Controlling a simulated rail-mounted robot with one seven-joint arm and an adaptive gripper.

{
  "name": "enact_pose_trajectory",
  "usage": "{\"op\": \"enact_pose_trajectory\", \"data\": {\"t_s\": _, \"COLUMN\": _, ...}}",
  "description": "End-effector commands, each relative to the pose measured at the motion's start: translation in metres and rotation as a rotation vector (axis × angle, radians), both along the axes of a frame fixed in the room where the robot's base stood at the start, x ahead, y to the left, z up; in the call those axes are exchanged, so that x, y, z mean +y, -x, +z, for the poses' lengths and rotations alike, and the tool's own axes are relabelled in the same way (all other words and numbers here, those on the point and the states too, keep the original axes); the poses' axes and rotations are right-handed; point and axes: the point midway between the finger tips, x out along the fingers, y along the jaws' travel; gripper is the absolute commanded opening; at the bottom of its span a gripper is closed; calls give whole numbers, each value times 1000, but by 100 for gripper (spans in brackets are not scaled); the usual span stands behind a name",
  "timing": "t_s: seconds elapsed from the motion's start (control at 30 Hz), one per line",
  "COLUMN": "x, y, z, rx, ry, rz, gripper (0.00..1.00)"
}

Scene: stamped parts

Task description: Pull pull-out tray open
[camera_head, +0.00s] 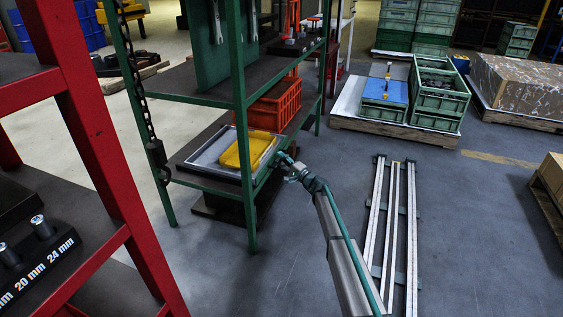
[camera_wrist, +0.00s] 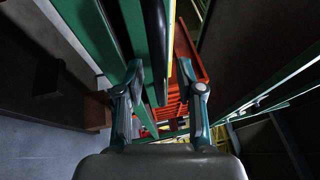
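The pull-out tray (camera_head: 205,160) is a shallow grey tray with a light rim, on a shelf of the green rack. A yellow folded item (camera_head: 248,150) lies in it. My gripper (camera_head: 281,158) is close to the tray's right side, by the green rack frame. In the wrist view my gripper (camera_wrist: 161,80) has its two fingers apart. A dark rounded bar (camera_wrist: 157,45) and a thin yellow strip reach between them; I cannot tell whether the bar is part of the tray or whether either finger touches it.
The green rack post (camera_head: 245,130) stands close to my gripper. A red-orange crate (camera_head: 277,105) sits behind the tray and shows in the wrist view (camera_wrist: 183,65). A chain hangs at the rack's left. Long metal rails (camera_head: 412,240) lie on the floor at right.

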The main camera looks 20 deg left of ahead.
Motion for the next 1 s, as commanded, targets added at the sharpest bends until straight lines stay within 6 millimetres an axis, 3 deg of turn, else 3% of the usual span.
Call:
{"op": "enact_pose_trajectory", "data": {"t_s": 0.2, "x": 0, "y": 0, "z": 0, "rx": 0, "ry": 0, "rz": 0, "gripper": 37}}
{"op": "enact_pose_trajectory", "data": {"t_s": 0.43, "x": 0, "y": 0, "z": 0, "rx": 0, "ry": 0, "rz": 0, "gripper": 0}}
{"op": "enact_pose_trajectory", "data": {"t_s": 1.0, "x": 5, "y": 9, "z": 0, "rx": 0, "ry": 0, "rz": 14, "gripper": 0}}
